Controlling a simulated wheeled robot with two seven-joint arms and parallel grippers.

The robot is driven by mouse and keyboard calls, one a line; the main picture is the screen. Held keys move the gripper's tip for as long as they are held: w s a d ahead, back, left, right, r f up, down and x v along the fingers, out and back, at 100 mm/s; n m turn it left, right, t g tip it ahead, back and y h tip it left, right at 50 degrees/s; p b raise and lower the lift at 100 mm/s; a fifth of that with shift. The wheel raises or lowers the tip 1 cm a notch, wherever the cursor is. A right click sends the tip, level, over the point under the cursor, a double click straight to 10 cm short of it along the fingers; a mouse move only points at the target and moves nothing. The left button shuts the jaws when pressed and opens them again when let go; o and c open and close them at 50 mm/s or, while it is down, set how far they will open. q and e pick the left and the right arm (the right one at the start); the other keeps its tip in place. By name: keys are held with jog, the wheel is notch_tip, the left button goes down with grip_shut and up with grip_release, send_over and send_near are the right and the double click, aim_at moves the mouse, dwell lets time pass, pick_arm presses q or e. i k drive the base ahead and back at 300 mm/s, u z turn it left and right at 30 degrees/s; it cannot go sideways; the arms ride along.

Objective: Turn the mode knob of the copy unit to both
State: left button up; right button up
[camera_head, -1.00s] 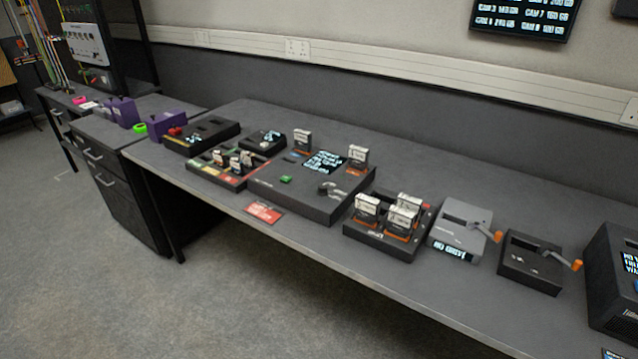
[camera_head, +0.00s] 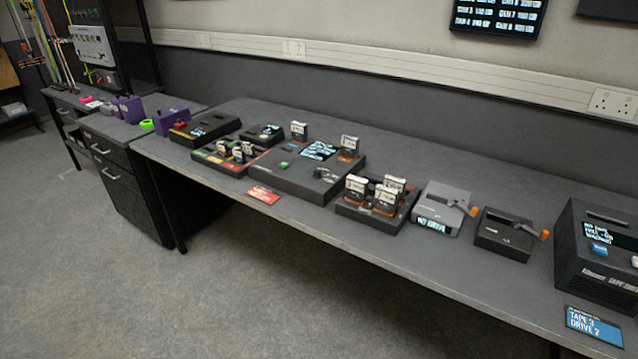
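The copy unit appears to be the large dark box (camera_head: 290,185) in the middle of the bench, with a lit screen (camera_head: 319,150) on its top. A round mode knob (camera_head: 321,173) sits on its top near the right front; its setting is too small to read. A green button (camera_head: 283,164) is on the left of the same top. One upright card (camera_head: 348,148) stands at its right rear and another (camera_head: 298,131) at its back. Neither of my grippers is in view.
Right of the unit stand a card tray (camera_head: 350,212), a grey device (camera_head: 441,207) and a black device (camera_head: 503,233), both with orange-tipped levers, then a tape drive (camera_head: 600,265). A red label (camera_head: 263,195) lies at the front edge. Open floor (camera_head: 230,290) lies before the bench.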

aim_at(317, 174)
jog(key=u, duration=0.5)
jog(key=i, duration=0.9)
jog(key=u, duration=0.05)
